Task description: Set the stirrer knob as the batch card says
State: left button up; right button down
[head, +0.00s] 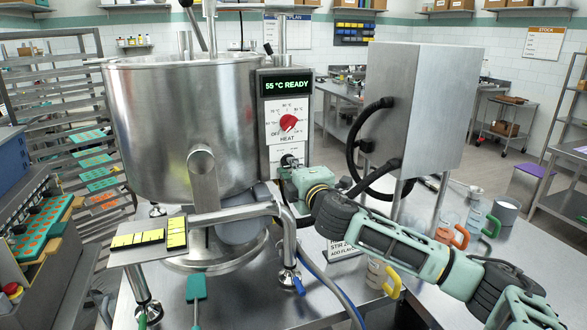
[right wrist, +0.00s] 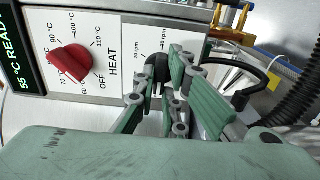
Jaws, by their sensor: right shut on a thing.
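The stirrer knob is a small black knob (head: 289,160) low on the control panel, under the red heat knob (head: 290,122). In the right wrist view the stirrer knob (right wrist: 157,67) sits between my green finger pads, with 20 rpm and other rpm marks partly showing around it. My right gripper (head: 286,168) is shut on the stirrer knob; its fingers (right wrist: 158,85) also show in the wrist view. The knob's pointer is hidden. The batch card (head: 344,250) stands on the table behind my right arm, which covers part of its text. My left gripper is not in view.
The large steel kettle (head: 180,130) stands left of the panel, whose display (head: 286,86) reads 55 °C READY. A steel cabinet (head: 425,105) with black hoses is to the right. Jugs with coloured handles (head: 460,237) stand near my right arm. A green spatula (head: 196,288) is in front.

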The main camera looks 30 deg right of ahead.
jog(key=shift+f, duration=0.15)
jog(key=shift+m+p, duration=0.9)
jog(key=shift+m, duration=10.9)
